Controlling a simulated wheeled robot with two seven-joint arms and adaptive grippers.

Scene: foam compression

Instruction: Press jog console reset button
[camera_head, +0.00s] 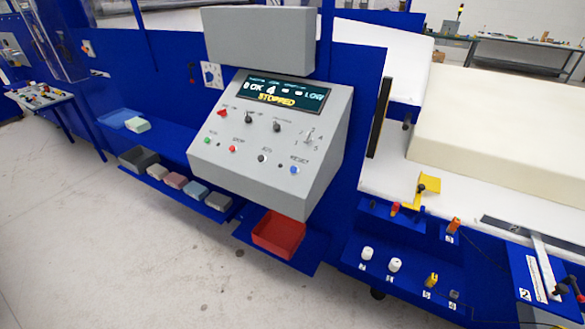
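The grey jog console (235,170) stands in the middle of the head view, with a sloped face. Its reset button (294,170) is a blue button at the lower right of that face, beside the word RESET. The console's display (284,93) shows STOPPED in yellow. A green button (207,141), a red button (232,149) and a dark button (262,158) sit in the same lower row. Several knobs sit in the row above, including a numbered selector (309,139). Nothing covers the reset button. Neither of my grippers shows in this view.
A red tray (279,235) is below the console. Several small blocks (174,180) lie on a blue shelf to its left. A dark vertical bar (380,118) and a large cream foam block (510,135) are to the right. The space before the console face looks clear.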

